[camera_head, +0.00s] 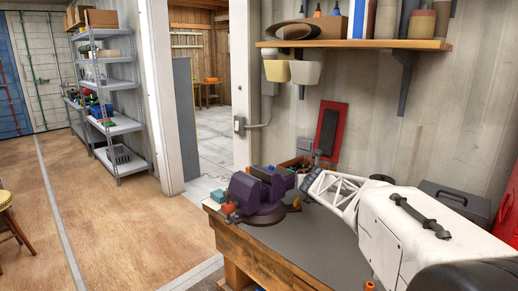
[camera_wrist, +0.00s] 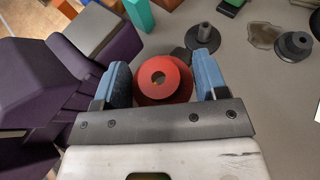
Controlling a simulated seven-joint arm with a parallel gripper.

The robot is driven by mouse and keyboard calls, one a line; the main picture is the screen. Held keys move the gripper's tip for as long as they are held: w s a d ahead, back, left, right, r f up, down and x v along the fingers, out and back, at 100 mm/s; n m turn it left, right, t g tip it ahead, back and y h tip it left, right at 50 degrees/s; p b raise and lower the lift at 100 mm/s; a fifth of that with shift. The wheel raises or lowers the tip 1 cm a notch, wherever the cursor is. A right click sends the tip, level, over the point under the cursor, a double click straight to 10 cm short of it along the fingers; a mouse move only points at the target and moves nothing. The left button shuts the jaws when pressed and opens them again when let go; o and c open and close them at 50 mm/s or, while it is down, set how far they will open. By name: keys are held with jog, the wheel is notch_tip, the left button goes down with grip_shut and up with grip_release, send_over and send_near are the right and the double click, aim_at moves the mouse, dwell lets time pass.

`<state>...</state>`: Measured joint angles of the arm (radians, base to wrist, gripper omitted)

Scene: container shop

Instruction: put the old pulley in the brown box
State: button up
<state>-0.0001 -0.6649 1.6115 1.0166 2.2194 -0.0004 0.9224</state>
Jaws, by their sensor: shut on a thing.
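A red round piece with a centre hole, which looks like the pulley (camera_wrist: 178,88), sits between the blue fingers of my gripper (camera_wrist: 160,75) in the wrist view. My gripper is shut on it. In the head view my gripper is hard to make out at the far end of my white arm, beside the purple vise (camera_head: 257,194). The vise also fills the left of the wrist view (camera_wrist: 38,85). A brown box (camera_head: 291,164) with small things in it stands at the back of the bench, partly hidden behind the vise.
The grey workbench (camera_head: 285,240) has clear room in front of the vise. Dark flanged pieces (camera_wrist: 203,35) and a teal block (camera_wrist: 140,15) lie beyond my gripper. A red panel (camera_head: 333,112) stands against the wall. A loaded shelf (camera_head: 365,44) hangs above.

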jog(key=shift+w+d+r, duration=0.15)
jog(key=shift+w+r, duration=0.1)
dwell(0.3)
jog(key=shift+w+d+r+n+y, duration=0.3)
jog(key=shift+w+r+n+y, duration=0.25)
jog(key=shift+n+y, duration=0.4)
jog(key=shift+s+d+f+n+g+y, duration=0.95)
jog(key=shift+n+g+y, duration=0.5)
jog(key=shift+n+y, duration=0.4)
jog(key=shift+s+d+f+n+g+y, duration=0.9)
jog(key=shift+n+g+y, duration=0.65)
jog(key=shift+n, duration=0.5)
jog(key=shift+s+d+f+n+g+y, duration=0.9)
jog(key=shift+n+g+y, duration=0.4)
jog(key=shift+n+y, duration=0.6)
jog(key=shift+a+f, duration=0.1)
jog(key=shift+w+d+f, duration=0.2)
jog(key=shift+w, duration=2.15)
jog(key=shift+w+d+f, duration=0.15)
jog(key=shift+w+f, duration=0.1)
jog(key=shift+w, duration=2.15)
jog(key=shift+w+d+f, duration=0.2)
jog(key=shift+w, duration=2.15)
